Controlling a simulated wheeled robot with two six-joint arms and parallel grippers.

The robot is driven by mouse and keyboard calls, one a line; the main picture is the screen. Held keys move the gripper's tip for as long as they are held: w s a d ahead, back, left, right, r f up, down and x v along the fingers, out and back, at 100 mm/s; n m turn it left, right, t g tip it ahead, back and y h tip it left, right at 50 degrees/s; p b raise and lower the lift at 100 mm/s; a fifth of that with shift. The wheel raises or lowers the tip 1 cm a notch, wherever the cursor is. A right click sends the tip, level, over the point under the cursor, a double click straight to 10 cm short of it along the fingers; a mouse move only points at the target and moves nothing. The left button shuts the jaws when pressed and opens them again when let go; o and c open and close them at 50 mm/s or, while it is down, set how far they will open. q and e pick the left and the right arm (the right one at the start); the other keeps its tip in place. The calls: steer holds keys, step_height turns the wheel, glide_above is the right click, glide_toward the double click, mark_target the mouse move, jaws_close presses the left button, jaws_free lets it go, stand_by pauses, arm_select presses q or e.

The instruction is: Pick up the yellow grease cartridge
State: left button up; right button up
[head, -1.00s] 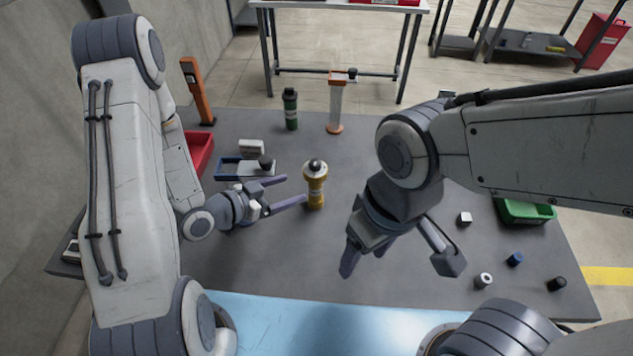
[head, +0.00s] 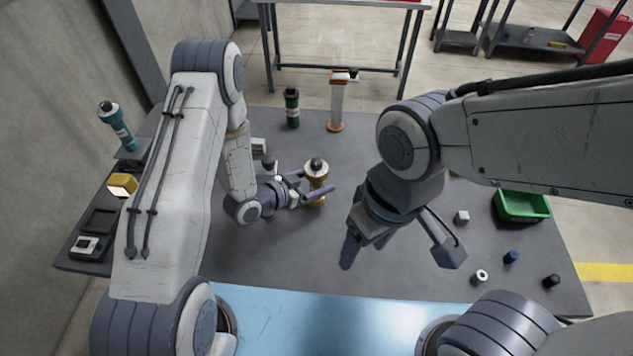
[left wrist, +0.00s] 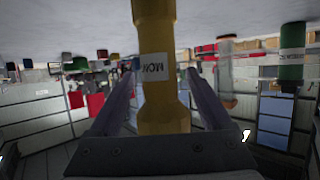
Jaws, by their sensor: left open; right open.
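The yellow grease cartridge (head: 317,177) stands upright on the grey table in the head view, with a black knob on top and a pale band below it. My left gripper (head: 318,189) is open, with its fingers on either side of the cartridge. In the left wrist view the yellow cartridge (left wrist: 155,65) fills the middle between the two open fingers and carries a white label. Whether either finger touches it I cannot tell. My right gripper (head: 398,254) is open and empty above the table, right of the cartridge.
A green cylinder (head: 292,108) and an orange-and-clear stand (head: 337,108) are behind the cartridge. A green bin (head: 522,206) and several small parts lie at the right. A teal bottle (head: 116,124) and a yellow block (head: 122,184) are at the left. The front middle of the table is clear.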

arm_select(q)
jaws_close()
steer(key=shift+r, duration=0.15)
